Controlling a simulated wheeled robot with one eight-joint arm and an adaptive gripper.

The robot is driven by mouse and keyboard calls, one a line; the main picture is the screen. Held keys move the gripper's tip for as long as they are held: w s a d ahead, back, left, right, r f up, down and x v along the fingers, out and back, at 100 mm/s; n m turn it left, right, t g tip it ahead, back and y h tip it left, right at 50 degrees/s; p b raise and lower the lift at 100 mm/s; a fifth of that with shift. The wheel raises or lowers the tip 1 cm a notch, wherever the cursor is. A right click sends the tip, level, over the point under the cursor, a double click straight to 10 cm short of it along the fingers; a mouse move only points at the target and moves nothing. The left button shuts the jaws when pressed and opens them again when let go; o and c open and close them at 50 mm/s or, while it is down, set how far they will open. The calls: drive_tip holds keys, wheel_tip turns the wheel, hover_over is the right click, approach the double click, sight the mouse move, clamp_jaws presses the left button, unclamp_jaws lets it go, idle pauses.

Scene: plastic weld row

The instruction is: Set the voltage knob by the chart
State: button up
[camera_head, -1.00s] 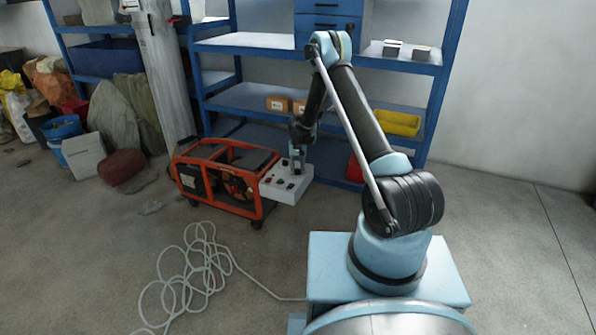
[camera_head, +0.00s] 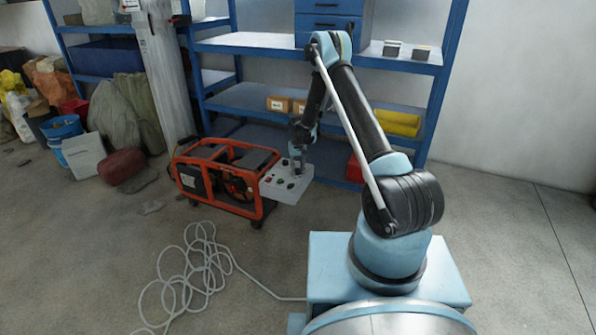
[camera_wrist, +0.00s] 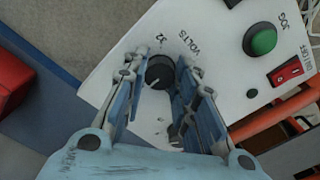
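The voltage knob (camera_wrist: 160,71) is round and black, on a white sloping control panel (camera_wrist: 110,72). "VOLTS" and "32" are printed beside it, and its pointer setting is not clear. My gripper (camera_wrist: 158,66) has its fingers on either side of the knob, with narrow gaps seeming to show. In the head view the panel (camera_head: 272,191) is on the end of the orange-framed machine (camera_head: 262,206), with my gripper (camera_head: 297,172) over it. No readable chart shows; a small label (camera_head: 131,5) at the top of the grey pillar is cut off.
A green JOG button (camera_wrist: 263,41) and a red on/off switch (camera_wrist: 285,71) are on the same panel, right of the knob. Blue shelving (camera_head: 262,99) stands behind the machine. A coiled white cable (camera_head: 200,275) lies on the open floor in front.

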drive_tip(key=shift+w+r, duration=0.1)
drive_tip(key=shift+r, duration=0.45)
drive_tip(key=shift+o, duration=0.2)
drive_tip(key=r, duration=0.4)
drive_tip(key=shift+s, duration=0.2)
drive_tip(key=shift+w+r, duration=0.15)
drive_tip(key=shift+r, duration=0.2)
wheel_tip(320, 180, up, 6)
wheel_tip(320, 180, up, 5)
drive_tip(key=m, duration=0.4)
hover_over(298, 170)
wheel_tip(298, 170, down, 17)
drive_tip(key=shift+w+a+r, duration=0.1)
drive_tip(key=shift+w+a, duration=0.05)
drive_tip(key=c, duration=1.1)
